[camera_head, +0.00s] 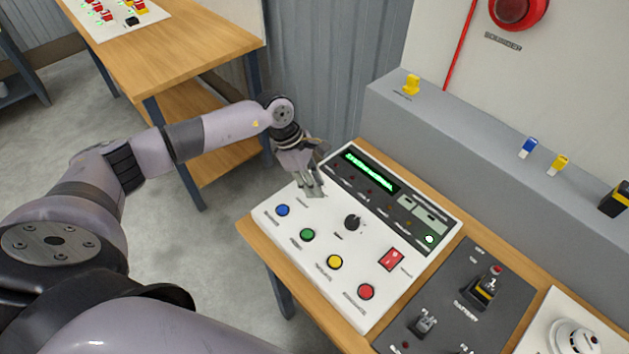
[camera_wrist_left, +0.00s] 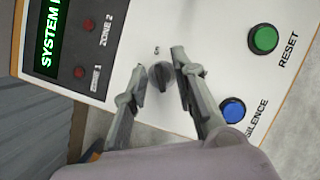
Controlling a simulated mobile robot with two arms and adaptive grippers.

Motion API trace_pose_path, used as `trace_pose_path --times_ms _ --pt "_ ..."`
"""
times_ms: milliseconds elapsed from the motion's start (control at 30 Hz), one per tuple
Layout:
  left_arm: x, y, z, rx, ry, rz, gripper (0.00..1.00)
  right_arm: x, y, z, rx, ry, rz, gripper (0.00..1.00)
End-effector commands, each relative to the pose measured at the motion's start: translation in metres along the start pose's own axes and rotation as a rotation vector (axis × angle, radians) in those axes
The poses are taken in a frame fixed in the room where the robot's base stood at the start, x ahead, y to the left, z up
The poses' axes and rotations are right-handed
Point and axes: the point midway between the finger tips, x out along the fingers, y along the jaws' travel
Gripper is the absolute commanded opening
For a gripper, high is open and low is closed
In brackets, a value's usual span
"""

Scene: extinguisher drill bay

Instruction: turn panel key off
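The white control panel (camera_head: 325,262) lies on a wooden table. My left gripper (camera_head: 318,192) is low over its upper left corner, near the blue button (camera_head: 283,210), and hides the spot below it. In the left wrist view, a small dark key switch (camera_wrist_left: 160,76) sits on the panel between the two fingertips of my left gripper (camera_wrist_left: 158,66). The fingers are apart, one on each side of the key; I cannot tell whether either touches it. A black rotary knob (camera_head: 352,222) stands on the panel right of the gripper. My right gripper is not in view.
Green (camera_head: 307,235), yellow (camera_head: 335,262) and red (camera_head: 366,292) buttons and a red rocker switch (camera_head: 391,259) are on the panel. A lit green display (camera_head: 371,170) is at its back. A dark switch plate (camera_head: 468,290) lies to the right. A grey ledge (camera_head: 450,140) rises behind.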

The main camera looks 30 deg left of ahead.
Motion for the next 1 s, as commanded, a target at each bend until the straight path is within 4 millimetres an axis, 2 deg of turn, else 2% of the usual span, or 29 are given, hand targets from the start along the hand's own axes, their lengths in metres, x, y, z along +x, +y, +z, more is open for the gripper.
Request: trace_pose_path --times_ms 400,1000 --pt "-0.0005 0.0000 0.0000 0.000 0.000 0.000 0.00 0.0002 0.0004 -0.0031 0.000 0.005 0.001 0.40" --pt "-0.0003 0.0003 -0.0004 -0.030 0.000 0.014 0.00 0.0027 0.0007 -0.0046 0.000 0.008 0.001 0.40"
